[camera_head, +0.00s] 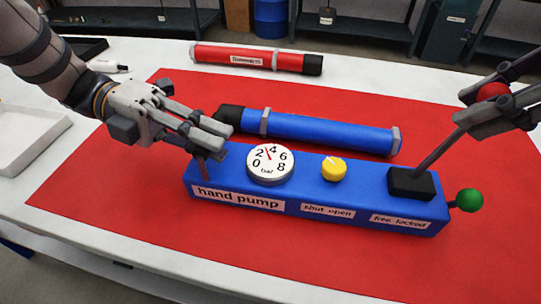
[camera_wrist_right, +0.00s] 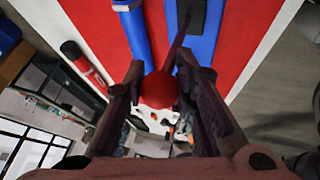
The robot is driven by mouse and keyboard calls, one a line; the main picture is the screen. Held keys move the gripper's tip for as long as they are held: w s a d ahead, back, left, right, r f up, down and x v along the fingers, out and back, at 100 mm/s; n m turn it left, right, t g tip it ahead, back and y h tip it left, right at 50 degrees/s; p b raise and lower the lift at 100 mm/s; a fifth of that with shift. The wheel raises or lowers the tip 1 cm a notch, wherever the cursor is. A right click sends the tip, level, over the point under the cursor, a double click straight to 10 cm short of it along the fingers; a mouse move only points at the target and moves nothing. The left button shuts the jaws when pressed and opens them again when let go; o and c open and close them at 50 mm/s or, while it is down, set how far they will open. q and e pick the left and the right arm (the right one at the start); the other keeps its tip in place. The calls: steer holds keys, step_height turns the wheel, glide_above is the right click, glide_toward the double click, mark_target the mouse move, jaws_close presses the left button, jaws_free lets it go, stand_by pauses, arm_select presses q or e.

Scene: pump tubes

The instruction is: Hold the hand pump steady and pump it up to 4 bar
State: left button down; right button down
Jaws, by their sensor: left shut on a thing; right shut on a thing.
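The blue hand pump (camera_head: 315,203) lies on a red mat. Its white bar gauge (camera_head: 270,164) has a red needle between 2 and 4. A yellow knob (camera_head: 333,169) sits above the "shut open" label; its setting is too small to tell. A green knob (camera_head: 469,200) sticks out at the right end, by "locked". My left gripper (camera_head: 210,138) is shut on the grey grip at the pump's left end. My right gripper (camera_head: 481,108) is shut on the red ball (camera_wrist_right: 160,90) of the lever (camera_head: 440,152), which leans up to the right.
A blue tube (camera_head: 325,132) with a black end lies close behind the pump. A red tube (camera_head: 250,58) lies at the back of the white table. A white tray (camera_head: 30,138) is at the left. The red mat (camera_head: 110,205) is bare in front.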

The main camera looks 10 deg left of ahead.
steer(key=shift+s+f, duration=0.1)
steer(key=shift+f, duration=0.25)
steer(key=shift+d+f+y, duration=0.3)
steer(key=shift+d+y, duration=0.4)
steer(key=shift+d, duration=0.15)
steer(key=shift+d+y, duration=0.3)
steer(key=shift+r, duration=0.15)
steer(key=shift+a+r+h, duration=0.5)
steer(key=shift+a+h, duration=0.3)
steer(key=shift+a, duration=0.05)
